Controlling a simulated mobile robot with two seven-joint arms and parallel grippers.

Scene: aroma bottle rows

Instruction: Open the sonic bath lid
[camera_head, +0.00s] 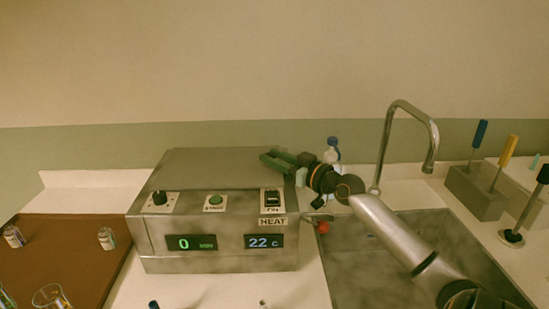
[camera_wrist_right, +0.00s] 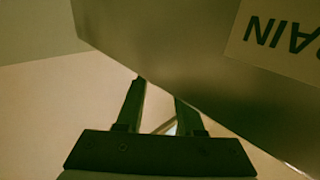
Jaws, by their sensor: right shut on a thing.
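The sonic bath is a steel box (camera_head: 215,262) on the counter, with a knob, a green start button, a heat switch and displays reading 0 and 22 C. Its grey lid (camera_head: 205,168) lies over the top and looks down. My right gripper (camera_head: 270,158) is at the lid's right edge, its green fingers shut on the lid. What lies between the tips is mostly hidden there. My left gripper is not in view.
A sink (camera_head: 420,255) with a tall faucet (camera_head: 385,140) is to the right. A blue-capped bottle (camera_head: 332,154) stands behind my right wrist. A tool block (camera_head: 475,190) is at far right. A brown tray (camera_head: 75,250) with small jars is at left.

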